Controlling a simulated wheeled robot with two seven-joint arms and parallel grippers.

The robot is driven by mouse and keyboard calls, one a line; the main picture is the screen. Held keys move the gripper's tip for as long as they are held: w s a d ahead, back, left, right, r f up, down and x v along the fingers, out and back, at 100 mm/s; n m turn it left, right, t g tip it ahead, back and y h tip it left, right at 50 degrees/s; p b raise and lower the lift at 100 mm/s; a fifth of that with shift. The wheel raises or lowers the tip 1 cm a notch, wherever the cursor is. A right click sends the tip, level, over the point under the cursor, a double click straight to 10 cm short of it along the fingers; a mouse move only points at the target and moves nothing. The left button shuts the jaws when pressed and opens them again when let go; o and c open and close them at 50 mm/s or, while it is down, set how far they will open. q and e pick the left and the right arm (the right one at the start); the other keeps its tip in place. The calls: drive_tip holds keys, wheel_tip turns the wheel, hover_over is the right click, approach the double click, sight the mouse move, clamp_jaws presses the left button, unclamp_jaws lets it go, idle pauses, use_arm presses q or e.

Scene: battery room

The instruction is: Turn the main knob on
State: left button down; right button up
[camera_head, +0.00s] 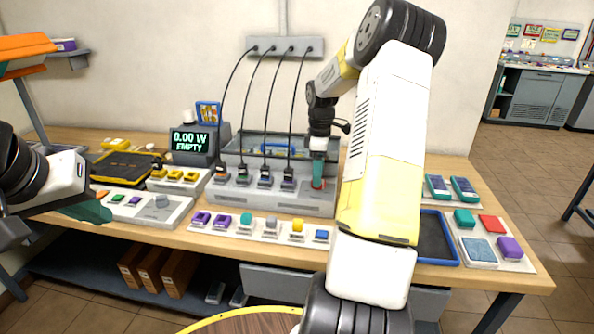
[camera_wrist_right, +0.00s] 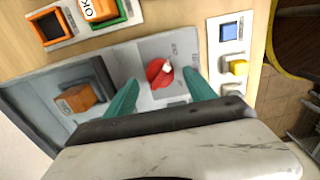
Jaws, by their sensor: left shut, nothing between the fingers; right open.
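The main knob is red with a white pointer mark and sits on a grey plate of the charging station (camera_head: 290,205). In the right wrist view the knob (camera_wrist_right: 158,74) lies between the two teal fingers of my right gripper (camera_wrist_right: 161,78), which is open with a gap on both sides. In the head view my right gripper (camera_head: 318,172) points down over the right end of the station, and a bit of the red knob (camera_head: 318,185) shows by its fingertips. The plate's lettering is too small to read surely. My left gripper (camera_head: 88,210) is shut and empty at the table's left front.
A display (camera_head: 188,141) reads "0.00 W EMPTY". Several black cables run from a wall box (camera_head: 285,47) to plugs on the station. A strip of coloured blocks (camera_head: 262,231) lies in front. A blue-rimmed tray (camera_head: 437,262) stands right, partly behind my right arm.

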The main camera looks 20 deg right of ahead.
drive_tip(key=shift+f, duration=1.05)
drive_tip(key=shift+c, duration=0.4)
drive_tip(key=c, duration=1.3)
